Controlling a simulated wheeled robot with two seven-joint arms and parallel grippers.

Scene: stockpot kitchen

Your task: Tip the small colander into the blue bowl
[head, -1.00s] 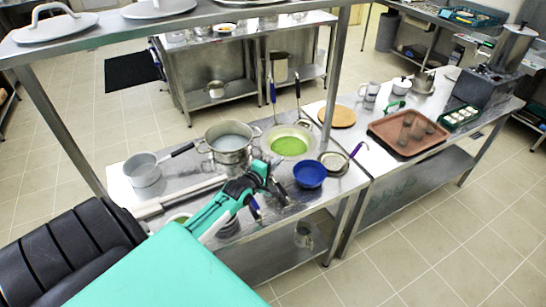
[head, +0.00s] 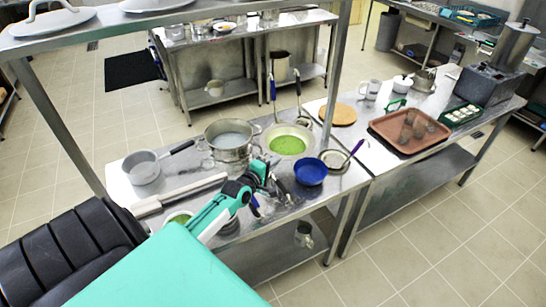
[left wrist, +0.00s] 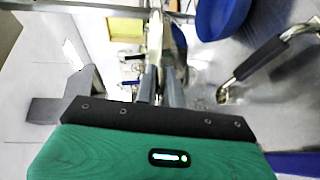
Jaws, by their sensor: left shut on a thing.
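The blue bowl (head: 310,172) stands on the steel table, just right of my left gripper (head: 281,189) in the head view. Part of it shows at the top of the left wrist view (left wrist: 218,16). My left gripper also shows in the left wrist view (left wrist: 158,84), shut on a thin, shiny metal piece (left wrist: 155,40). I cannot tell whether this piece belongs to the small colander. A round vessel with green contents (head: 178,217) is partly hidden behind my left arm. My right gripper is not in view.
A wide metal vessel with green contents (head: 287,145), a large pot (head: 229,137) and a saucepan (head: 143,169) stand behind. A round steel item (head: 333,159) with a purple handle lies behind the bowl. A brown tray (head: 408,134) is farther right. A shelf post stands behind.

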